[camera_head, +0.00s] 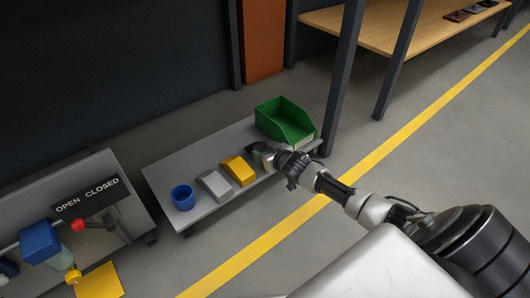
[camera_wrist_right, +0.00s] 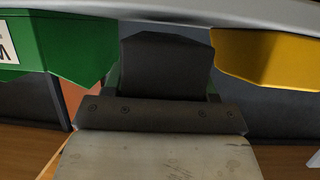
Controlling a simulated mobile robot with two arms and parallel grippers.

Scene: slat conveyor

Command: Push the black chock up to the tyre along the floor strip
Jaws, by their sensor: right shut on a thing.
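My right gripper (camera_head: 262,150) reaches over the low grey bench, between the yellow wedge and the green bin. It is shut on the black chock (camera_wrist_right: 166,62), a dark block that fills the space between the fingers in the right wrist view. In the head view the chock is mostly hidden by the gripper; only a dark patch shows beside it. No tyre is in view. My left gripper is not in view.
The grey bench (camera_head: 216,207) also holds a blue cup (camera_head: 183,197), a grey wedge (camera_head: 214,185), the yellow wedge (camera_head: 238,171) and the green bin (camera_head: 286,122). A dark post stands behind the bin. A yellow line (camera_head: 262,243) crosses the floor. An "OPEN CLOSED" panel (camera_head: 87,197) stands left.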

